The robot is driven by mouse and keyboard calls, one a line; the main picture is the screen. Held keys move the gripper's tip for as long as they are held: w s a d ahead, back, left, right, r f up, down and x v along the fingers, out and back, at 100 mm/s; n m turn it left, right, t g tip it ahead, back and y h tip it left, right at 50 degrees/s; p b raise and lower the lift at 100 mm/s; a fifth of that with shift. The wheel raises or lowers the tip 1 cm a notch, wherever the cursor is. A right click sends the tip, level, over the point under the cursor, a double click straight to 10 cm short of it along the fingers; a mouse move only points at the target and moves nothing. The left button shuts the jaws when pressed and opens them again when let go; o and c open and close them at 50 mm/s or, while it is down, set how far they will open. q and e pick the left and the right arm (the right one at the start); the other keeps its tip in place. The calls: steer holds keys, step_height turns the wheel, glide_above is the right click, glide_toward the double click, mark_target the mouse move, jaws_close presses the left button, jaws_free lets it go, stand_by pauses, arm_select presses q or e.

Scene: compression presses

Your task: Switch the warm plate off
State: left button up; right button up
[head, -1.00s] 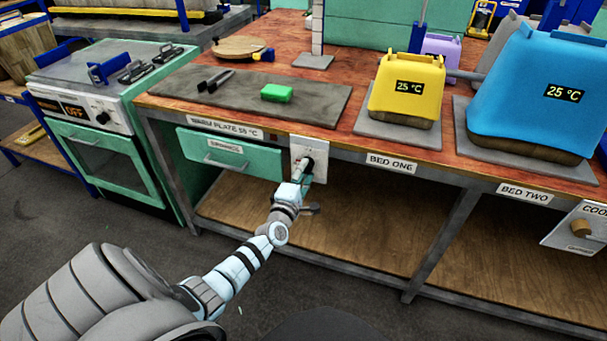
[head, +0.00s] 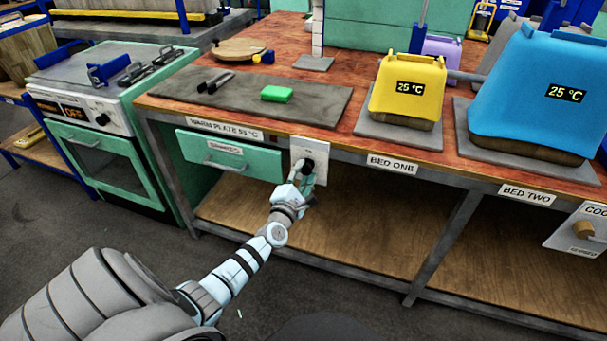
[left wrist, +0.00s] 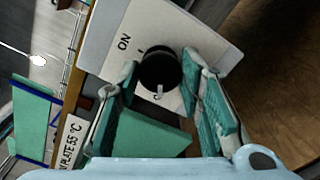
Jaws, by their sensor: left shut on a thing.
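The warm plate (head: 235,97) is a dark grey slab on the bench, labelled "WARM PLATE 55 °C". Its switch panel (head: 321,152) is a pale plate on the bench front. A round black knob (left wrist: 158,68) sits on this panel in the left wrist view. Its white mark points down in that picture, away from the "ON" tick at upper left. Any "OFF" lettering is hidden. My right gripper is not in view.
A green block (head: 277,93) and dark tongs (head: 215,81) lie on the plate. A yellow press (head: 407,90) and a blue press (head: 535,95) stand to the right. A green drawer (head: 228,156) is left of the panel. The lower shelf (head: 370,225) is bare.

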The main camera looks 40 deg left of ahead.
arm_select(q)
steer(key=shift+f, duration=0.1)
steer(key=o, duration=1.2)
steer(key=shift+c, duration=0.2)
steer(key=shift+s, duration=0.1)
steer(key=v, duration=1.2)
